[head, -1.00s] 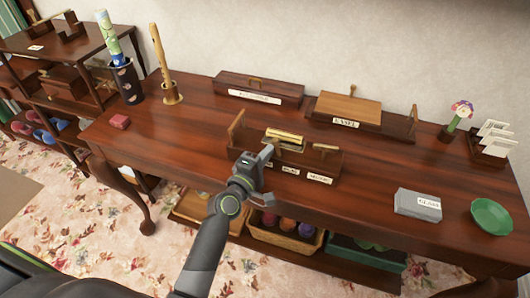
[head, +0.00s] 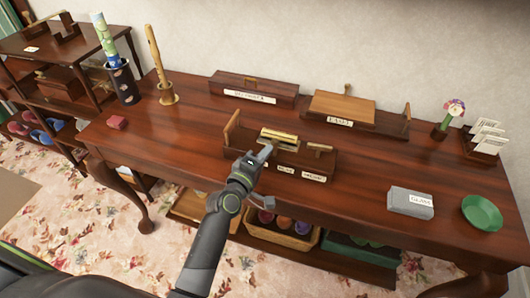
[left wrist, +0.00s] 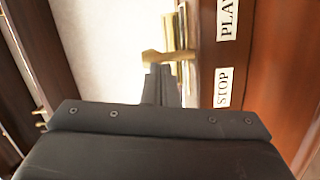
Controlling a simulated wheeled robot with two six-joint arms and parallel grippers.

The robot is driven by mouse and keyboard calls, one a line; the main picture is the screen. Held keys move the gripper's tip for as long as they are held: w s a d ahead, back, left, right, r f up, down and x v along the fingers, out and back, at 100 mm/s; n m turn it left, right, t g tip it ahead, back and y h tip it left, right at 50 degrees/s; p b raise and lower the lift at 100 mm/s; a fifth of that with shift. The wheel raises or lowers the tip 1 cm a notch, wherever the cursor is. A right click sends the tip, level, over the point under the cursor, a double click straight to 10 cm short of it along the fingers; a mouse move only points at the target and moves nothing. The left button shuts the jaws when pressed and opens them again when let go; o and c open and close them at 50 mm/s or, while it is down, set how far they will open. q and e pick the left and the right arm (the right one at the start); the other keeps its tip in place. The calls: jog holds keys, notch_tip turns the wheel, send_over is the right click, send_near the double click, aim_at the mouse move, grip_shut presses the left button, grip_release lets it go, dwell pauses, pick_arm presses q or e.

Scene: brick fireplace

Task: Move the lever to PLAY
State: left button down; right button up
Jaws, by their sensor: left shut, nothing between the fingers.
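A wooden box (head: 235,143) with a brass cylinder (head: 280,137) stands near the table's front edge, labels along its front. The left wrist view shows its STOP label (left wrist: 223,87) and PLAY label (left wrist: 227,18), with PLAY farther up the picture. A brass lever (left wrist: 153,58) sticks out left there, beside STOP; my gripper hides it in the head view. My left gripper (head: 265,152) is shut and empty at the front of the box. In the left wrist view its fingertips (left wrist: 160,72) are right by the lever; I cannot tell whether they touch. My right gripper is not in view.
Behind the box are a long dark box (head: 253,88) and a labelled wooden case (head: 342,106). A grey box (head: 410,204) and green plate (head: 481,213) are on the right, a small red block (head: 117,122) on the left.

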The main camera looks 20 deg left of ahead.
pick_arm(q)
jog(key=shift+d+r+m+p, duration=0.1)
jog(key=shift+d+m+p, duration=0.25)
jog(key=shift+m, duration=0.45)
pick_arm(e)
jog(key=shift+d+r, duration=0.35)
pick_arm(q)
jog(key=shift+d, duration=0.2)
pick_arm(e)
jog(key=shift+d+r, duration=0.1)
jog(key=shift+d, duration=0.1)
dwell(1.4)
pick_arm(q)
jog(key=shift+r, duration=0.1)
